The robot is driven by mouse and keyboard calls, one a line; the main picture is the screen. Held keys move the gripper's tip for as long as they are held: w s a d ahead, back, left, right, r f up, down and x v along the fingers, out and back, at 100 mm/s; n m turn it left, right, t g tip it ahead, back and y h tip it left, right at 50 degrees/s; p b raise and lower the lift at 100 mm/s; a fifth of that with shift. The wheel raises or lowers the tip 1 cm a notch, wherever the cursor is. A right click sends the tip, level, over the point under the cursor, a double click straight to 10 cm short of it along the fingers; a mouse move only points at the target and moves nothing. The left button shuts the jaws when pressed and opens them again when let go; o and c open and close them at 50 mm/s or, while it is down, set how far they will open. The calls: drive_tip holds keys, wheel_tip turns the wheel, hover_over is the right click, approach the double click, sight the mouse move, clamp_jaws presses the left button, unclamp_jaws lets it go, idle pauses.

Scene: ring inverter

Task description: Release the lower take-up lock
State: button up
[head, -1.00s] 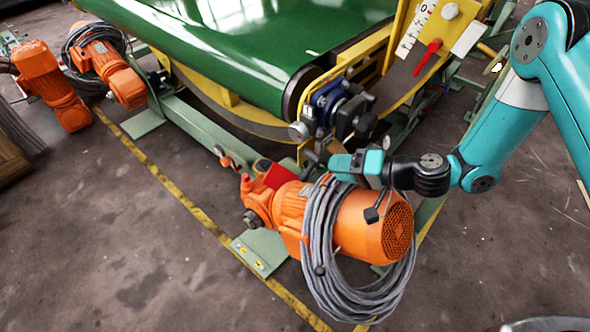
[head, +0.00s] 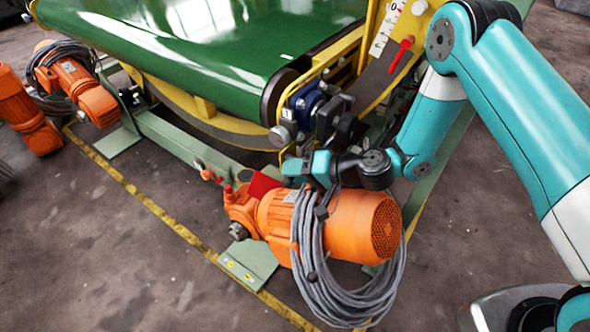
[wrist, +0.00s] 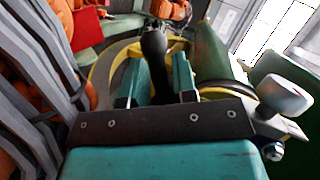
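A black knobbed handle (wrist: 153,45) shows in the wrist view, standing up between the two teal fingers of my gripper (wrist: 160,72). I take it for the take-up lock's lever, but the frames do not label it. The fingers stand apart on either side of it, and contact is not clear. In the head view my gripper (head: 306,166) is just above the orange motor (head: 350,222) and below the blue bearing block (head: 307,100). There my fingers hide most of the handle.
The green belt (head: 200,45) and its yellow frame rise behind my gripper. A red lever (head: 402,50) sits beside a scale (head: 385,30). Grey cable coils (head: 305,245) hang over the motor close below. Open floor (head: 120,250) lies at the front left.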

drive_tip(key=shift+r+m+y, duration=0.15)
drive_tip(key=shift+m+y, duration=0.25)
drive_tip(key=shift+m, duration=0.2)
drive_tip(key=o, duration=0.7)
drive_tip(key=shift+g, duration=0.3)
